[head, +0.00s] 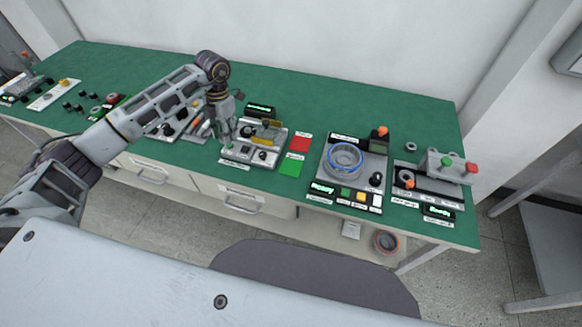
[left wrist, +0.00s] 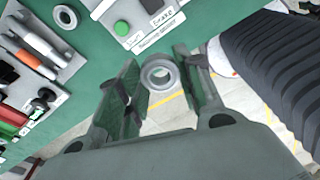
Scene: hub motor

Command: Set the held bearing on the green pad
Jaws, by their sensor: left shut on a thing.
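My left gripper (head: 228,138) is at the front left corner of a grey test device near the table's front edge. In the left wrist view the left gripper (left wrist: 160,88) is shut on a small grey ring-shaped bearing (left wrist: 160,73), held between the fingertips with its hole showing. In the head view I cannot make out the bearing at the fingers. The green pad (head: 291,167) lies flat and bare to the right of the left gripper, in front of a red pad (head: 300,144). My right gripper is not in view.
The grey test device (head: 258,144) stands between the left gripper and the pads. Right of the pads is a station with a large blue-rimmed ring (head: 345,158). Further right is a press-like fixture (head: 445,167). The back of the green table (head: 330,100) is clear.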

